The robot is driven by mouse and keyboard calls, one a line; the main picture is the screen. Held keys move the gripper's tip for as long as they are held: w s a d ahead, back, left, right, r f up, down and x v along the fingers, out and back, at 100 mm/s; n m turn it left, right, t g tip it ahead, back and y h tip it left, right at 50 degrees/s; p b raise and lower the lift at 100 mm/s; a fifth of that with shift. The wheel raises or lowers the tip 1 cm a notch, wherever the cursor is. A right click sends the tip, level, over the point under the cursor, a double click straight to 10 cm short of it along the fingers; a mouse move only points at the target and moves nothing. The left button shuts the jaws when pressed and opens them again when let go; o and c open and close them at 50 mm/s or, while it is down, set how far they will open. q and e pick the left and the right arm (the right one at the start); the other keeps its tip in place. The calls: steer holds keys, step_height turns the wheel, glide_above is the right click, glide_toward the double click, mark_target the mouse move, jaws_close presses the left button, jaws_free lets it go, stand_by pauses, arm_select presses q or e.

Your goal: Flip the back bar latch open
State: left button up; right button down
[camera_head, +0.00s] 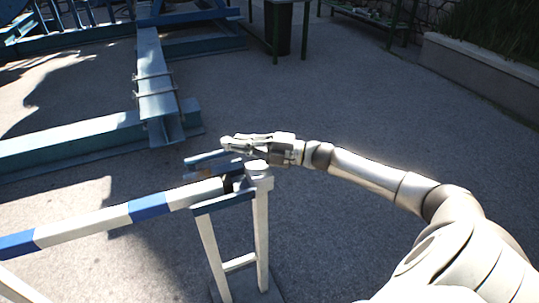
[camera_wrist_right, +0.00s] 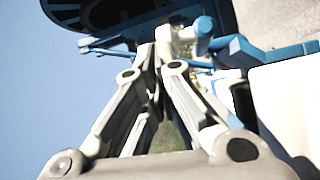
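The blue-and-white striped bar (camera_head: 110,218) runs in from the left and ends at a white post (camera_head: 261,215) with a blue crosspiece. Small blue pieces (camera_head: 205,158), which look like the latch, stick out to the left above the bar's end. My right gripper (camera_head: 228,143) is just above them, pointing left. In the right wrist view its fingers (camera_wrist_right: 160,65) converge to nearly touching tips, with white and blue parts (camera_wrist_right: 203,30) just beyond. I cannot tell whether the tips touch the latch. My left gripper is not in view.
A blue steel frame with a long beam (camera_head: 155,80) lies on the ground at the back left. A green table frame (camera_head: 276,30) and a low concrete wall (camera_head: 480,65) stand at the back. The paved ground (camera_head: 330,110) between is clear.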

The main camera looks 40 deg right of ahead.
steer(key=v, duration=1.1)
steer(key=shift+s+f, duration=0.3)
steer(key=shift+f, duration=0.05)
steer(key=s+d+f+m+t+h+p, duration=0.1)
steer(key=d+f+m+h, duration=0.35)
steer(key=f, duration=0.45)
steer(key=s+d+f+m+t+h, duration=0.1)
steer(key=d+f+m+h, duration=0.3)
steer(key=f, duration=0.5)
steer(key=s+a+f+m+g+h+p, duration=0.15)
steer(key=s+f+m, duration=0.25)
steer(key=f, duration=0.4)
steer(key=s+a+f+m+g+h, duration=0.1)
steer(key=s+f+m+g+h, duration=0.15)
steer(key=s+f, duration=0.45)
steer(key=s+a+f+m+g, duration=0.2)
steer(key=s+a+f, duration=0.1)
steer(key=s+f, duration=0.3)
steer(key=s+a+f+m+g, duration=0.2)
steer(key=s+a+f+g, duration=0.15)
steer(key=f, duration=0.45)
steer(key=s+a+f+m+g+p, duration=0.1)
steer(key=s+a+f, duration=0.3)
steer(key=s+a, duration=0.4)
steer(key=s+a+f+m+g+p, duration=0.1)
steer(key=s+a+f+g, duration=0.3)
steer(key=s+a, duration=0.5)
steer(key=s+f+m, duration=0.1)
steer(key=s, duration=0.2)
steer(key=shift+a, duration=0.25)
